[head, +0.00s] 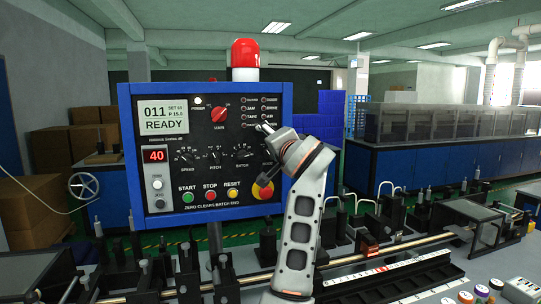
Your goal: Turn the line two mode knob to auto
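No knob I can see is legibly marked as a line two mode knob, so I cannot pick it out. The upright blue-framed control panel (128,140) carries a red MAIN knob (219,114). Below it are black SPEED (187,157), PITCH (214,156) and BATCH (242,155) knobs. One arm, which looks like my right, rises from the bottom middle. Its gripper (264,127) points up and left in front of the panel's right part and hides some of it. Whether its fingers are apart is too small to tell. My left gripper is out of view.
A yellow and red stop button (263,189) sits just left of my arm. A red beacon (245,53) tops the panel. Machine rods and a white scale rail (400,270) cross below. Several small coloured controls (481,291) lie at the lower right.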

